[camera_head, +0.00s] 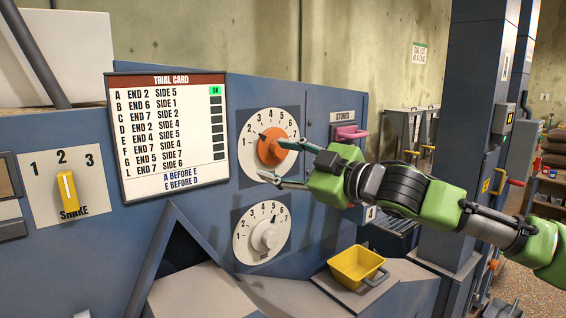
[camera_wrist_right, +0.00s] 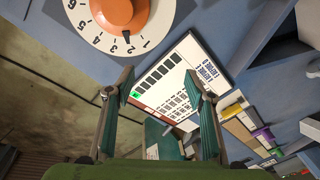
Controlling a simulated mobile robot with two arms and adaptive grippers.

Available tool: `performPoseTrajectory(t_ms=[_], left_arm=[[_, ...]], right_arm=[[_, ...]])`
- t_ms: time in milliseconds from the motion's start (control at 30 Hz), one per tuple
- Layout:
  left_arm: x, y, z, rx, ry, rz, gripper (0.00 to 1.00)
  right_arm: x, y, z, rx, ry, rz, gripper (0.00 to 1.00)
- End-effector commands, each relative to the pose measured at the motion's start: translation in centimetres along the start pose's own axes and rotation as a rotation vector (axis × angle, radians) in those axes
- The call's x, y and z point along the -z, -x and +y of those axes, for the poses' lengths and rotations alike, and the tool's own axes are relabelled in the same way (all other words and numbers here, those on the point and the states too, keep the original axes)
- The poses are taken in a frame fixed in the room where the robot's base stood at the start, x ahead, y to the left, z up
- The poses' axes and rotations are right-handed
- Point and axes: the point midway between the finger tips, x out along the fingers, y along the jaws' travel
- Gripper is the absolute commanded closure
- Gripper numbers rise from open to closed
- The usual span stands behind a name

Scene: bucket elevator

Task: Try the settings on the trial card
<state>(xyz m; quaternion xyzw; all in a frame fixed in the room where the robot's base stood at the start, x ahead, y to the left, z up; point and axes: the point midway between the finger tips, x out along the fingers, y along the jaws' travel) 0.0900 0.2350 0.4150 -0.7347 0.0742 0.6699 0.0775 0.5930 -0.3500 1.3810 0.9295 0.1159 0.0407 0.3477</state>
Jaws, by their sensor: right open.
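The trial card (camera_head: 173,135) hangs on the blue machine, with lettered rows of END and SIDE numbers. Row A, END 2 SIDE 5, has a green OK; the other boxes are dark. It also shows in the right wrist view (camera_wrist_right: 176,80). The upper dial's orange knob (camera_head: 272,150) appears to point at 2; it shows at the top of the right wrist view (camera_wrist_right: 122,12). The lower dial's pale knob (camera_head: 266,238) appears to point near 5. The yellow SHAKE lever (camera_head: 68,190) stands at 2. My right gripper (camera_head: 270,161) is open and empty, close by the orange knob, not around it.
A yellow scoop-like bin (camera_head: 357,267) sits on a ledge below the dials. A pink handle (camera_head: 350,132) under the STONES label is behind my right gripper. A dark triangular opening (camera_head: 180,255) lies below the card. A blue post (camera_head: 475,110) stands at right.

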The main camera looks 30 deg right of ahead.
Motion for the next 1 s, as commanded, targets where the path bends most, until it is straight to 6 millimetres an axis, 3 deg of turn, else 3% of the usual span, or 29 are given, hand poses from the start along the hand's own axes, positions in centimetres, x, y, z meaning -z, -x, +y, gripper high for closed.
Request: performPoseTrajectory(t_ms=[33,200,500,667,1000], left_arm=[[-0.1,-1.1,0.0,0.000,0.000,0.000,0.60],[-0.3,-2.6,0.0,0.000,0.000,0.000,0.60],[-0.3,-3.3,0.0,0.000,0.000,-0.001,0.60],[-0.3,-2.7,0.0,0.000,0.000,-0.001,0.60],[-0.1,-0.2,0.0,0.000,0.000,-0.001,0.60]], right_arm=[[-0.7,0.6,0.5,-0.018,0.010,-0.010,0.51],[-3.3,2.9,2.8,-0.073,-0.015,-0.060,0.51],[-5.9,5.5,5.1,-0.134,-0.066,-0.102,0.51],[-5.9,4.6,5.3,-0.133,-0.070,-0.100,0.51],[-6.1,-0.1,6.0,-0.131,-0.071,-0.099,0.51]])
